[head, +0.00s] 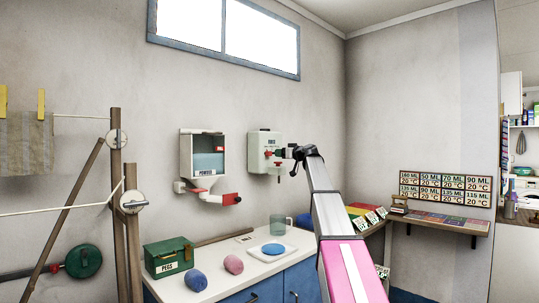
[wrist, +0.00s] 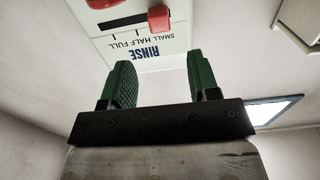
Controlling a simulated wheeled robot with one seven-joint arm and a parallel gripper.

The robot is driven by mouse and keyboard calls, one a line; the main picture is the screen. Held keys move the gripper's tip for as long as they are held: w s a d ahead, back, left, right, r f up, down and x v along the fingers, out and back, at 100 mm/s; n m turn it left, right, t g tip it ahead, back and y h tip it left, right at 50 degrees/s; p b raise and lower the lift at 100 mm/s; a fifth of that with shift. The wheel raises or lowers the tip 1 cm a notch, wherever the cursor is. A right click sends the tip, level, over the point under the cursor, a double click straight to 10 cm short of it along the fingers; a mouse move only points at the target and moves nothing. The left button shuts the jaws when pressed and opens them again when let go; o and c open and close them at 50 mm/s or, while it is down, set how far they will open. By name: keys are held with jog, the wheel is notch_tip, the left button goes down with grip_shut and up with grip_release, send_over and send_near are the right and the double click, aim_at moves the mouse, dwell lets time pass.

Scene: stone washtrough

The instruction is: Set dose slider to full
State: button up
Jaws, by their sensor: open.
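The white rinse dispenser (head: 255,148) is on the back wall, with red parts near its front. In the wrist view its panel (wrist: 150,62) fills the top, with the upside-down words RINSE and SMALL, HALF, FULL. The red slider knob (wrist: 159,18) sits at the right of the scale there, apparently by SMALL. My gripper (wrist: 156,85) is open with green fingers. Nothing is between them. The knob lies beyond the fingertips, apart from them. In the head view my gripper (head: 285,153) is just right of the dispenser, and partly covers it.
A powder dispenser (head: 207,140) with a red-ended spout hangs to the left. A drying rack (head: 116,200) stands left. Dose cards (head: 445,187) hang right.

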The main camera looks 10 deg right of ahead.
aim_at(271, 153)
jog(key=x, duration=0.9)
